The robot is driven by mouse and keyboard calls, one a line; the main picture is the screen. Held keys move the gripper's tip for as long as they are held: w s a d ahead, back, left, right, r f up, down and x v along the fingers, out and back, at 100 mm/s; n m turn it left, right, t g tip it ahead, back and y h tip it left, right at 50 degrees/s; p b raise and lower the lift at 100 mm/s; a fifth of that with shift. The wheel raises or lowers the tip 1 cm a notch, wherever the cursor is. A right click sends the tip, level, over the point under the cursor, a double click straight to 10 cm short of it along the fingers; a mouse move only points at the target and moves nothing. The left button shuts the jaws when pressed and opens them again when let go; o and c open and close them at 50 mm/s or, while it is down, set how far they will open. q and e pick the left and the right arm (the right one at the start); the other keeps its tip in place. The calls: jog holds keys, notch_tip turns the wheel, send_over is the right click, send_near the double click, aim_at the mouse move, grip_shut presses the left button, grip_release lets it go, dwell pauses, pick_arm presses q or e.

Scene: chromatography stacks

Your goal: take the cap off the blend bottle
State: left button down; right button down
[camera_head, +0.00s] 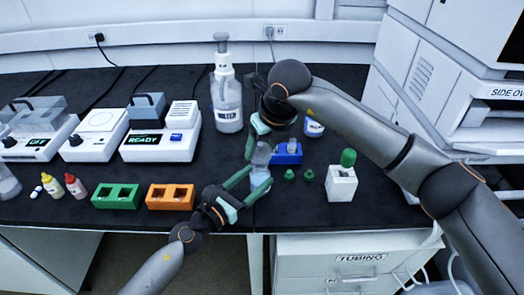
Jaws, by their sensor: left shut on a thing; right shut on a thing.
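The blend bottle appears to be the clear, bluish bottle (261,157) standing upright near the bench's front edge. My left gripper (259,180) comes in from the lower left and is shut on the bottle's lower body, a finger on either side. My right gripper (259,141) reaches down from above and is shut at the bottle's top, apparently on its cap. The cap is hidden by the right gripper's fingers, so I cannot tell whether it is seated or loose.
Just right stand a blue rack (288,158) holding a small vial, two small green caps (290,175) and a white block (341,186) with a green top. Green (116,195) and orange (170,196) racks lie left. A tall dispenser bottle (227,105) stands behind.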

notch_tip(320, 180, up, 2)
jog(key=shift+r, duration=0.15)
pick_arm(q)
grip_release()
